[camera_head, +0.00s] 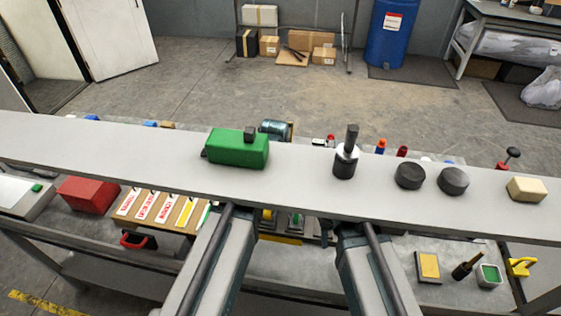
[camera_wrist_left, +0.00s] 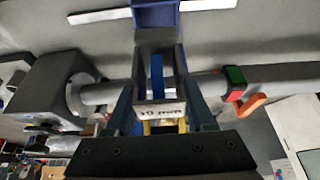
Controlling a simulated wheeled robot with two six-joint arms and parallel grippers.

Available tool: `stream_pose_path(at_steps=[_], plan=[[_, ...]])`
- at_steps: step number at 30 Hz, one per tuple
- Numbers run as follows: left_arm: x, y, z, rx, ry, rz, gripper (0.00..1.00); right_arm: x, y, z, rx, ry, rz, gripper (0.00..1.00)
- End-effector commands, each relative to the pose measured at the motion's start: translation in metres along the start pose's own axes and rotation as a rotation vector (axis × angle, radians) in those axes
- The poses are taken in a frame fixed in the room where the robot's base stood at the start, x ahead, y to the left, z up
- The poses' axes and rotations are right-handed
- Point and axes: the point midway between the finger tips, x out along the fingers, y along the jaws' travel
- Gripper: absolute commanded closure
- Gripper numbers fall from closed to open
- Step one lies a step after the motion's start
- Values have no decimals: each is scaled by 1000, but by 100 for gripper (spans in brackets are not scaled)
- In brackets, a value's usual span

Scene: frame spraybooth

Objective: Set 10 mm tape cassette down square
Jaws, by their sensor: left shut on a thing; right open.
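The 10 mm tape cassette (camera_wrist_left: 160,112) shows in the left wrist view, with a white label reading "10 mm" and a blue band above it. My left gripper (camera_wrist_left: 156,75) is shut on it, one finger on each side. In the head view the grey shelf hides the left gripper's tip and the cassette. My right gripper (camera_head: 348,229) is mostly hidden under the shelf's front edge and is open. I cannot tell how squarely the cassette sits or whether it touches anything below.
Below are a red box (camera_head: 87,194) and a labelled rack (camera_head: 180,228). The left wrist view shows a grey pipe (camera_wrist_left: 285,76).

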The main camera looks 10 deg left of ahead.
Motion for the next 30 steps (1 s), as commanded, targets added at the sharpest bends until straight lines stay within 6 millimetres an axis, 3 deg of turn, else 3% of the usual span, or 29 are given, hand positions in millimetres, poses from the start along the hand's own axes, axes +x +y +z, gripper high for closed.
stream_pose_path(at_steps=[3,12,30], plan=[[15,0,7,0,0,0,100,17,-2,-1,1,0,0,50],[36,0,16,0,0,0,100,40,-4,-2,2,0,0,50],[38,0,17,0,0,0,100,41,-4,-2,2,0,0,50]])
